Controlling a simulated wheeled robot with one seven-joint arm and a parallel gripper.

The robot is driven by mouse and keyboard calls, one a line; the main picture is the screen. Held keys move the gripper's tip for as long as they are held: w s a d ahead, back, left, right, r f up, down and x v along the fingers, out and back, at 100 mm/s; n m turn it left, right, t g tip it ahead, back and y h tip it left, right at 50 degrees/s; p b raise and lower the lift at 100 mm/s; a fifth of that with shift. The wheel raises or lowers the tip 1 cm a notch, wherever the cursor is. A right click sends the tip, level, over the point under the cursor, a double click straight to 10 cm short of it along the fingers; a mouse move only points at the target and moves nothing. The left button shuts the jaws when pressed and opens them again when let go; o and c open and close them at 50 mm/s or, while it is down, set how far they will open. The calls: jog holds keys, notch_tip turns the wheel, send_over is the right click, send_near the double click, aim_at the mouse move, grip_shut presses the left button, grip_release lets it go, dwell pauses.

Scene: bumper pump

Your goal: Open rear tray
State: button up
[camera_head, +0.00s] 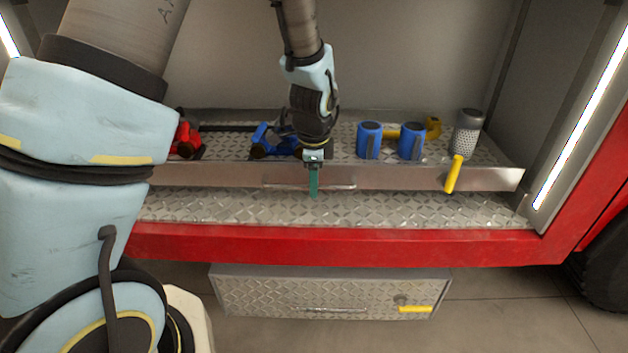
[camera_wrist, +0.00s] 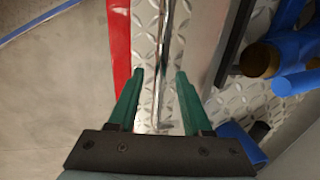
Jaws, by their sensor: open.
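The tray (camera_head: 400,178) is a metal diamond-plate tray with a raised front lip, inside the compartment above the red sill. A thin bar handle (camera_head: 340,184) runs along its front. The handle also shows in the wrist view (camera_wrist: 179,30). A yellow lever (camera_head: 453,175) sits at the right of the tray front, tilted. My gripper (camera_head: 314,192) points down in front of the tray lip, over the handle. In the wrist view its green fingers (camera_wrist: 160,75) are open with the handle between them, showing a gap on each side. I cannot tell their exact height against the bar.
On the tray stand a red tool (camera_head: 187,138), blue tools (camera_head: 369,140) and a grey perforated cylinder (camera_head: 467,132). The red sill (camera_head: 400,246) runs below. Under it is a lower drawer (camera_head: 250,292) with a yellow latch (camera_head: 415,309). A diamond-plate ledge (camera_head: 420,210) in front of the tray is clear.

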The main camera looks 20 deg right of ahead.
jog(key=shift+c, duration=0.3)
grip_shut()
dwell(1.1)
